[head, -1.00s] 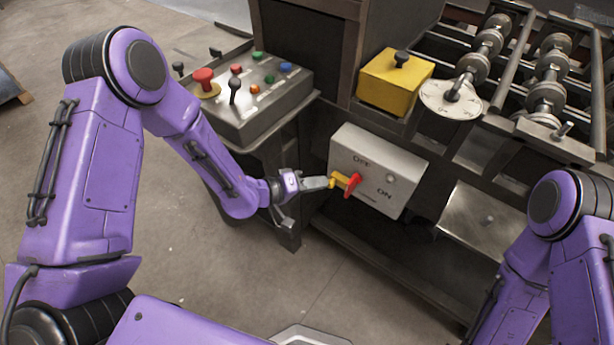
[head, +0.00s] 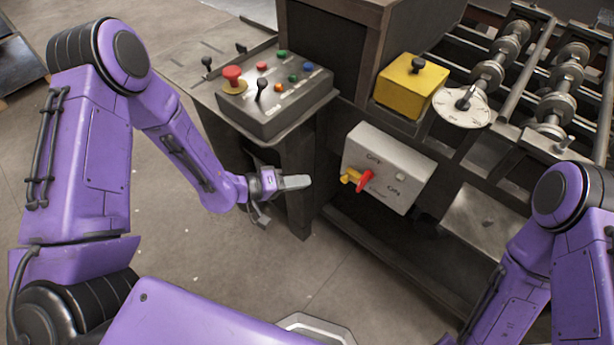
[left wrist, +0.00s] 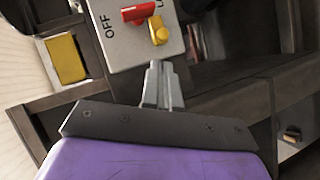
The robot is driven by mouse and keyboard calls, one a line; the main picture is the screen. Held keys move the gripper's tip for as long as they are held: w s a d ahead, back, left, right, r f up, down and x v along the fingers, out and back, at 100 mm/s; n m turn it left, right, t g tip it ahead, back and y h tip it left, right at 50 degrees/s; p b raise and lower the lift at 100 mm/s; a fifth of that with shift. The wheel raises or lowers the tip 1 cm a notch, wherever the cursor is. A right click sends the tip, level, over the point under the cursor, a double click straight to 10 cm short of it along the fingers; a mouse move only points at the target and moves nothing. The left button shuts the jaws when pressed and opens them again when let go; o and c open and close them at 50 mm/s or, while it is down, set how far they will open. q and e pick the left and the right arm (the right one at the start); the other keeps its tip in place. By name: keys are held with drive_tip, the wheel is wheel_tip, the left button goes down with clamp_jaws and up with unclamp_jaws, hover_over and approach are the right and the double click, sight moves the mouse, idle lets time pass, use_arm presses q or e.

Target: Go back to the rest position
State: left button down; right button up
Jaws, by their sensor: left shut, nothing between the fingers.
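My left gripper (head: 296,183) is shut and empty, held in the air to the left of the grey switch box and apart from it. Its closed fingers also show in the left wrist view (left wrist: 160,88), below the box in that picture. The grey switch box (head: 392,168) is marked OFF and ON and carries a red and yellow rotary handle (head: 360,179). The handle also shows in the left wrist view (left wrist: 140,12). My right arm comes in at the right edge of the head view, and its gripper is out of the picture.
A control panel (head: 285,108) with a red mushroom button and several coloured buttons stands behind my left gripper. A yellow block (head: 408,92) and a roller machine (head: 500,60) stand behind the switch box. The floor (head: 200,265) below my left gripper is clear.

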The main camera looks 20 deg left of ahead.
use_arm(q)
drive_tip(key=shift+s+a, duration=0.1)
drive_tip(key=shift+a, duration=0.1)
idle(0.4)
drive_tip(key=s+a+f+n+y, duration=0.2)
drive_tip(key=s+a+f+y, duration=0.2)
drive_tip(key=a+f+y, duration=0.45)
drive_tip(key=s+a+f+g+y, duration=0.2)
drive_tip(key=s+f+g+y, duration=0.1)
drive_tip(key=s, duration=0.7)
drive_tip(key=s+a+f+g+y, duration=0.2)
drive_tip(key=s+a+f+y, duration=0.1)
drive_tip(key=s, duration=0.7)
drive_tip(key=shift+s+a+f+n+g, duration=0.15)
drive_tip(key=shift+a+f+n+g, duration=0.15)
drive_tip(key=shift+n+g, duration=0.1)
